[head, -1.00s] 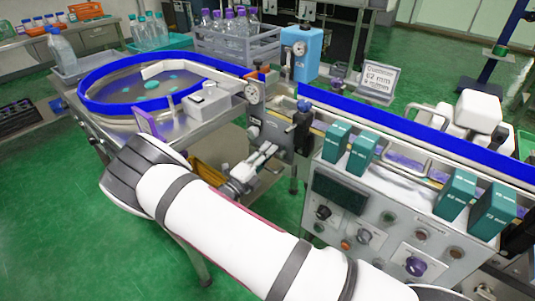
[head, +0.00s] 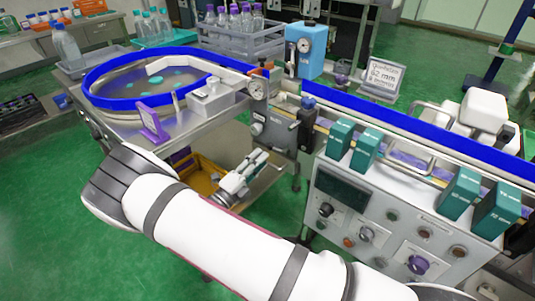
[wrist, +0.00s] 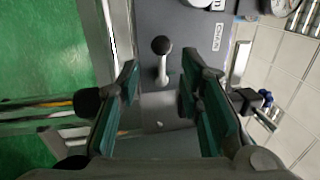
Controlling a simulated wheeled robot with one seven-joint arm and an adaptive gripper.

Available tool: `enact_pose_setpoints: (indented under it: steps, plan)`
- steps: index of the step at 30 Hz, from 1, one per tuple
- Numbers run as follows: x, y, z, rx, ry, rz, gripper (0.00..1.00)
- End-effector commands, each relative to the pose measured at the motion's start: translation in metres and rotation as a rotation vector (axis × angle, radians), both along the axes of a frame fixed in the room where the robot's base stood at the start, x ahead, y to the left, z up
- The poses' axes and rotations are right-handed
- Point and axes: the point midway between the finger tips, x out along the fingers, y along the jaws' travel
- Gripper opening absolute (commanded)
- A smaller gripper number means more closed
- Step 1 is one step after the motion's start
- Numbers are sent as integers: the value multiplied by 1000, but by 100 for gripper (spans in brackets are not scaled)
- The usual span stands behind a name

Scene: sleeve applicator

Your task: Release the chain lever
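The chain lever (wrist: 162,58) shows in the wrist view as a short metal arm with a dark ball knob. In the picture the lever lies between and just beyond the fingertips, and I see no contact. In the head view my gripper (head: 243,172) is in front of the grey machine housing (head: 268,118), low beside the conveyor. I cannot make out the lever clearly there.
A control box (head: 385,215) with knobs and teal blocks stands to the right. A round table with a blue rim (head: 100,72) is at the left. A yellow bin (head: 205,180) sits on a shelf behind my arm. Green floor is open at the lower left.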

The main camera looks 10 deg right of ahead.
Motion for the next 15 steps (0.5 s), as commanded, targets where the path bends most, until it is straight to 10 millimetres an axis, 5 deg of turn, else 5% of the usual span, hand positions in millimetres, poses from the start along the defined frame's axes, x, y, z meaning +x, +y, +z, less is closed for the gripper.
enact_pose_setpoints:
  steps: [7,15]
  plan:
    - [-26,36,-9,0,0,3,34]
    - [-36,50,-12,0,0,1,34]
